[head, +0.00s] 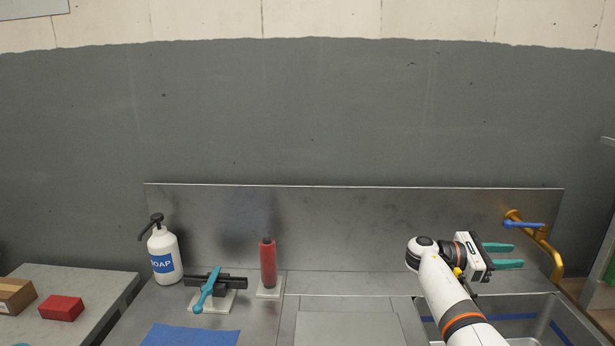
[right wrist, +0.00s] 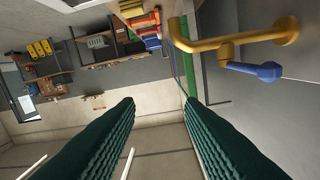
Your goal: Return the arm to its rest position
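My right arm (head: 447,290) reaches up from the bottom right in the head view. Its gripper (head: 522,256) has teal fingers that point right and stand apart with nothing between them. It is left of the yellow tap (head: 547,250) with the blue lever (head: 523,225), apart from it in the picture. In the right wrist view the gripper's dark green fingers (right wrist: 160,108) are spread and empty, and the yellow tap (right wrist: 225,40) with its blue lever (right wrist: 256,71) shows at the upper right. My left gripper is in neither view.
A sink (head: 545,325) lies below the right arm. On the counter stand a soap bottle (head: 163,257), a red cylinder (head: 268,265) and a black fixture with a teal lever (head: 207,290). A blue cloth (head: 190,336) lies in front. A red box (head: 62,308) is at left.

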